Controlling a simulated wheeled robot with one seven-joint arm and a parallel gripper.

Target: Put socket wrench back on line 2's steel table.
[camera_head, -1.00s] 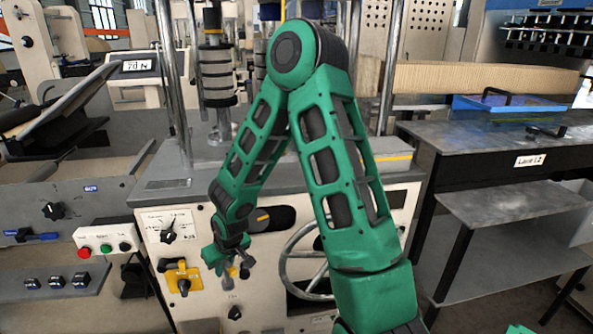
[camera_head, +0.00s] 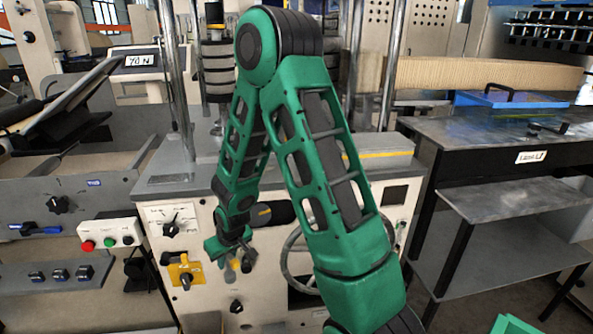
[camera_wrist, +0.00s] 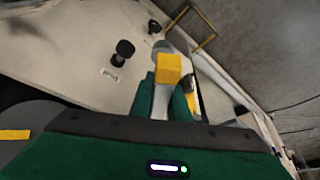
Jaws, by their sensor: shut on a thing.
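My gripper (camera_head: 238,258) hangs low in front of the cream machine panel in the head view. In the wrist view its green fingers (camera_wrist: 166,98) are shut on a tool with a yellow block and a grey round end, which I take as the socket wrench (camera_wrist: 168,70). A small yellow and grey bit of the wrench (camera_head: 235,265) shows below the gripper in the head view; the rest is too small to tell. The steel table (camera_head: 468,136) stands at the right, away from my gripper. Its white label starts with "Line"; the number is unclear.
A blue tray-like block with a black handle (camera_head: 510,98) sits on the table's back; its front top looks mostly clear. A lower shelf (camera_head: 500,210) juts below. The cream machine (camera_head: 290,265) has a handwheel, knobs and a yellow switch (camera_head: 185,272) close to my gripper.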

